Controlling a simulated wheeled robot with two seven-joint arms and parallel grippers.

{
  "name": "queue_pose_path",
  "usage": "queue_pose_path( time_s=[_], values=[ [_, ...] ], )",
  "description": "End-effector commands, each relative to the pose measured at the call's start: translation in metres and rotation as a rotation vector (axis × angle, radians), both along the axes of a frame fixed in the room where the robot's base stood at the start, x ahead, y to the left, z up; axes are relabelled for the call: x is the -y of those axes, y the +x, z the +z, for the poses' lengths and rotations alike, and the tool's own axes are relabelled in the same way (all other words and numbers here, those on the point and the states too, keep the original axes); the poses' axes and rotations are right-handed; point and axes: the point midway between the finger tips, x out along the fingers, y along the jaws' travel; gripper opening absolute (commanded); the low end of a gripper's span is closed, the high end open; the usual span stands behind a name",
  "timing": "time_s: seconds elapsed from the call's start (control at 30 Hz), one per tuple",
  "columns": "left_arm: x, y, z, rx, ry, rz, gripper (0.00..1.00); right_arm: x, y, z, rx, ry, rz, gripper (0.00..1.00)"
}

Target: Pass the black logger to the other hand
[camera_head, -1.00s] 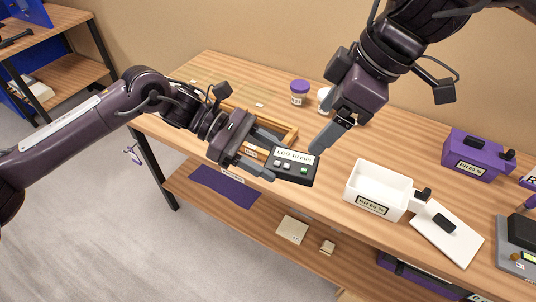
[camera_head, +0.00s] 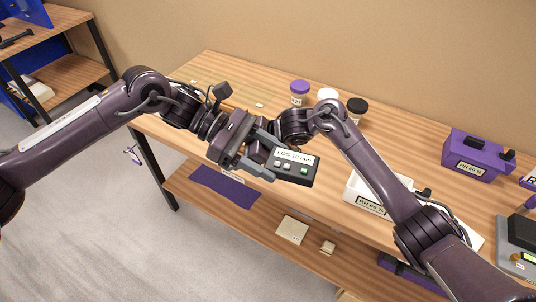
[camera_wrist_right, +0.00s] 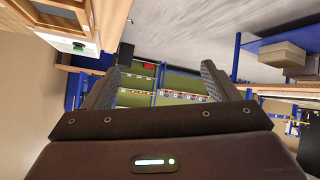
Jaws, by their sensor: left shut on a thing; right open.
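The black logger (camera_head: 288,172) has a white "LOG 10 min" label and small buttons. It is held above the front of the table in the head view. My left gripper (camera_head: 267,157) is shut on its left end. My right arm reaches in from the lower right and bends left behind the logger. Its gripper is mostly hidden behind my left gripper in the head view. In the right wrist view my right gripper (camera_wrist_right: 158,85) is open, with nothing seen between its fingers. I cannot make out the logger for certain there.
A white box (camera_head: 361,190) is partly covered by my right arm. A purple box (camera_head: 478,155) stands at the right. Purple-lidded (camera_head: 299,92) and black-lidded (camera_head: 356,108) jars stand at the back. A purple cloth (camera_head: 222,187) lies on the lower shelf.

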Motion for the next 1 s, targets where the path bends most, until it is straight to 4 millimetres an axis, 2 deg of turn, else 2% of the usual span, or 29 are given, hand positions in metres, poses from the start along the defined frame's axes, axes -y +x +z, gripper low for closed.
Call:
queue_pose_path(
  time_s=[0.03,0.2,0.33,0.43,0.57,0.7,0.87,1.0],
  values=[
    [0.000,0.000,0.000,0.000,-0.001,0.000,0.31,-0.006,-0.014,-0.028,-0.022,-0.001,0.018,0.81],
    [0.000,0.000,0.000,0.000,-0.001,0.000,0.31,-0.015,-0.055,-0.112,-0.077,-0.009,0.042,0.81],
    [0.000,0.000,0.000,0.000,-0.001,0.000,0.31,-0.010,-0.085,-0.177,-0.159,-0.005,-0.024,0.81],
    [0.000,0.000,0.001,0.000,-0.001,0.000,0.31,0.003,-0.106,-0.227,-0.239,-0.008,-0.120,0.81],
    [0.000,0.000,0.001,0.000,-0.001,0.000,0.31,0.028,-0.134,-0.287,-0.344,-0.022,-0.275,0.81],
    [0.000,0.000,0.001,0.000,-0.001,0.000,0.31,0.062,-0.168,-0.347,-0.444,-0.054,-0.448,0.81],
    [0.000,0.000,0.001,0.000,-0.001,0.000,0.31,0.107,-0.216,-0.406,-0.540,-0.111,-0.639,0.81],
    [0.000,0.000,0.001,0.000,-0.001,0.000,0.31,0.147,-0.265,-0.449,-0.607,-0.175,-0.791,0.81]
  ],
)
